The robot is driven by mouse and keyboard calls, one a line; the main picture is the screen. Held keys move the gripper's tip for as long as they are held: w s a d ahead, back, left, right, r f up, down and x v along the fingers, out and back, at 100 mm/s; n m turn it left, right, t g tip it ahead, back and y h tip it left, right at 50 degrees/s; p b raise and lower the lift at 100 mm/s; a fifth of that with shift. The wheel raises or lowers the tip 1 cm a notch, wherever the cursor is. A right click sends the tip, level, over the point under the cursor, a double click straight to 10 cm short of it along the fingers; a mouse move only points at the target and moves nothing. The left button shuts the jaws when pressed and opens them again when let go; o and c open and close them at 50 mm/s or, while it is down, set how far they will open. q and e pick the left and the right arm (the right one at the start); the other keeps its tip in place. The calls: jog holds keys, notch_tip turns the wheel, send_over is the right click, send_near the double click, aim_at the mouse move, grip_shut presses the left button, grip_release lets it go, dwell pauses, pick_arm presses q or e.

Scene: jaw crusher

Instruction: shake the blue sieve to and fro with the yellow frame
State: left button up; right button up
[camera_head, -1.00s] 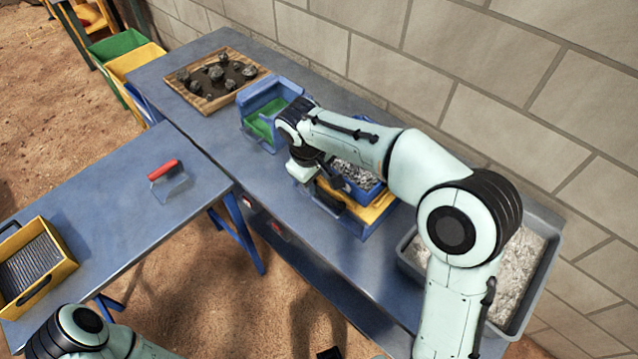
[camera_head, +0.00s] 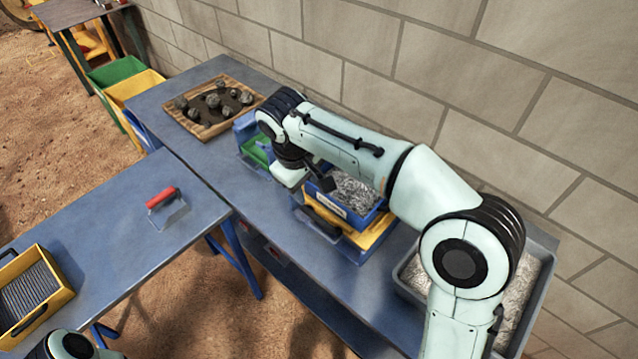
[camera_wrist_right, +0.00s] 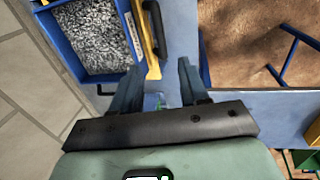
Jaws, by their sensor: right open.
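The blue sieve (camera_head: 334,205), filled with grey gravel, sits in the yellow frame (camera_head: 374,236) on the blue table. In the right wrist view the sieve's blue wall (camera_wrist_right: 52,42) is at the upper left, with the yellow frame (camera_wrist_right: 150,58) and a black handle beside it. My right gripper (camera_wrist_right: 158,88) is open, with nothing between its fingers, over the table beside the frame. In the head view my right gripper (camera_head: 322,181) is at the sieve's left end, partly hidden by its wrist. My left gripper is out of view.
A green-lined blue box (camera_head: 250,150) and a wooden tray of rocks (camera_head: 205,135) are to the left. A grey tub (camera_head: 543,290) of pale gravel is at the right. A red-handled trowel (camera_head: 168,205) and a yellow box (camera_head: 60,290) lie on the near table (camera_head: 110,240).

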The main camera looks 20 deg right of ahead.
jog(key=p, duration=0.1)
send_over(313, 214)
jog(key=s+a, duration=0.1)
notch_tip(313, 214, down, 7)
jog(key=f, duration=0.6)
jog(key=shift+w+d+f, duration=0.15)
jog(key=shift+w+d, duration=0.2)
jog(key=shift+d, duration=0.05)
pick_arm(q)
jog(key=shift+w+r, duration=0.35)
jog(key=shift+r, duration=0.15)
